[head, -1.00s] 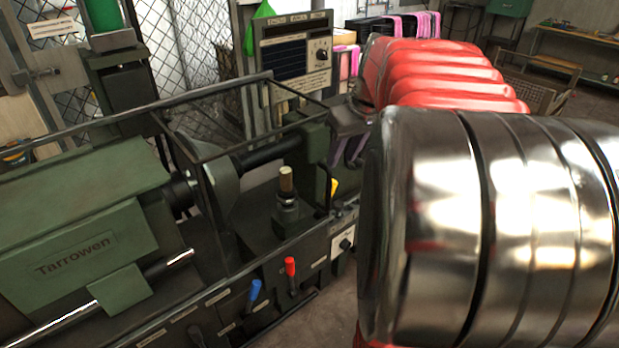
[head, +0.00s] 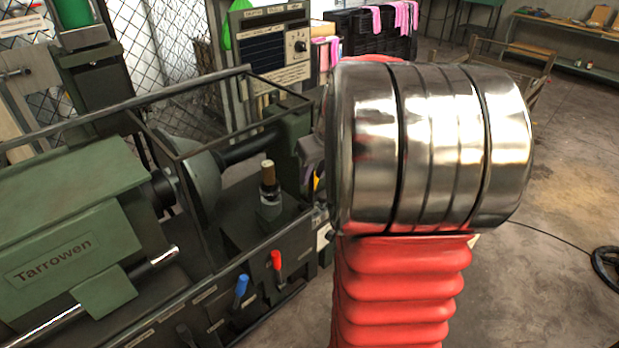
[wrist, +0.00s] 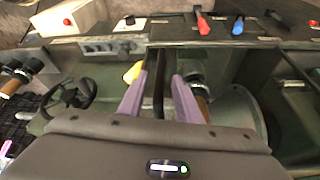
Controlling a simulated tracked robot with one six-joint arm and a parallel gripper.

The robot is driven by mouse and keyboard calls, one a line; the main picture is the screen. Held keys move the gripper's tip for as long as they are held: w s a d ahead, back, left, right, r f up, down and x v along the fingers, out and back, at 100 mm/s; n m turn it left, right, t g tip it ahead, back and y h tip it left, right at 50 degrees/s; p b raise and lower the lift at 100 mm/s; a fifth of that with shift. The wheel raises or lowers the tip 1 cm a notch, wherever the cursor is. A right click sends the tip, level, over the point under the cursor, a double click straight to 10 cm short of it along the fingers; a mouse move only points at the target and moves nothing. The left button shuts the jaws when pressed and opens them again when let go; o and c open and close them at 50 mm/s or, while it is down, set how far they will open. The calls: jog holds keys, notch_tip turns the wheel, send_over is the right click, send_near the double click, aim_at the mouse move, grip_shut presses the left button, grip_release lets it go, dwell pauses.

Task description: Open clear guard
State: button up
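The clear guard (head: 213,137) is a dark-framed, see-through box over the lathe's spindle area in the head view. Its panels are hard to see, and its frame appears lowered over the lathe. My gripper (wrist: 160,97) shows two purple fingers standing apart in the wrist view. A dark bar (wrist: 158,78) shows between them, possibly part of the guard frame; I cannot tell if they touch it. In the head view my gripper is mostly hidden behind my silver arm link, at the guard's right end.
The green lathe (head: 70,225) fills the left. A red lever (head: 277,260) and a blue lever (head: 241,288) stand on its front. A yellow handle (wrist: 133,72) is close to my left finger. A handwheel (wrist: 70,98) is farther left.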

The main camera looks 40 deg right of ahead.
jog(key=shift+x, duration=1)
jog(key=shift+c, duration=0.7)
grip_shut()
